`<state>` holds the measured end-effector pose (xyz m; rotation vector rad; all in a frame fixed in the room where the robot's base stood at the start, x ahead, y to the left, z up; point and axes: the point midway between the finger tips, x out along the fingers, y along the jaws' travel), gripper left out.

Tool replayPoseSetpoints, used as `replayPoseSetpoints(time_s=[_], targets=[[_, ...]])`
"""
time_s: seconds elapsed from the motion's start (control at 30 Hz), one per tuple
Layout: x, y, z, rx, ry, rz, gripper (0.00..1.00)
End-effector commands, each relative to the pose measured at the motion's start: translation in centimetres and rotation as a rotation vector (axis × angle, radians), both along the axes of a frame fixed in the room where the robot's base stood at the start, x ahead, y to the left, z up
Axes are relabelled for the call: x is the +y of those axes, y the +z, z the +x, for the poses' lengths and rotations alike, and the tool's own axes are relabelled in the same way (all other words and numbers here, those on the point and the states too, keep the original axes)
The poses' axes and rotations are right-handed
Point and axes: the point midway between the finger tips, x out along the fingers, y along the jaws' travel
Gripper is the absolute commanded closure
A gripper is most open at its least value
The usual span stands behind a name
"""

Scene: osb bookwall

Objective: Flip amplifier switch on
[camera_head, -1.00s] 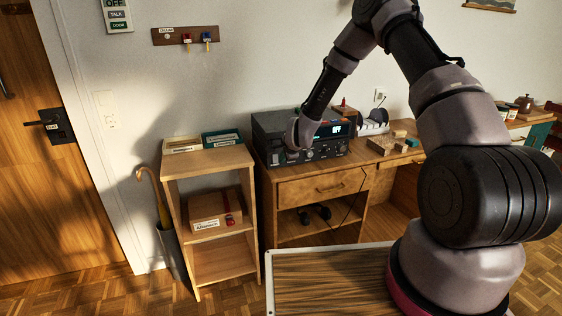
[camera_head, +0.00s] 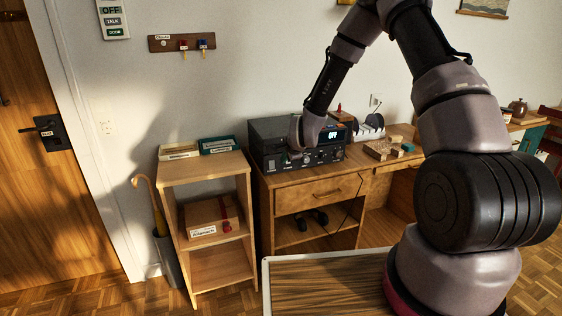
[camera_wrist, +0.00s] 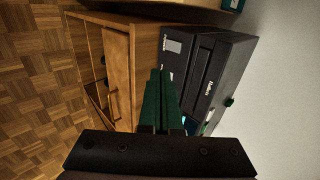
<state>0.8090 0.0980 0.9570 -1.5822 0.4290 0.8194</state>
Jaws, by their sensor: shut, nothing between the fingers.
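The amplifier (camera_head: 268,136) is a black box on the wooden desk, with a lit display (camera_head: 333,134) that seems to read OFF. My gripper (camera_head: 287,159) is in front of the left half of the amplifier's front. In the wrist view its green fingers (camera_wrist: 160,73) are shut and empty, pointing toward the plate; I cannot tell whether they touch the front.
A small wooden shelf (camera_head: 202,166) with boxes stands left of the desk (camera_head: 318,192). Wooden blocks (camera_head: 376,149) and a white rack (camera_head: 369,130) stand right of the amplifier. A key board (camera_head: 182,42) hangs above on the wall.

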Motion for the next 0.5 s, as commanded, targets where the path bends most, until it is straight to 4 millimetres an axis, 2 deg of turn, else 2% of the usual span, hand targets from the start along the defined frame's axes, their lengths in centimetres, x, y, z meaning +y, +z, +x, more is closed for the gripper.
replayPoseSetpoints(time_s=[0.23, 0.5], targets=[[-0.4, -2.3, -1.2, -0.115, -0.003, 0.022, 1.00], [-0.2, -2.7, -1.8, -0.172, 0.007, 0.055, 1.00]])
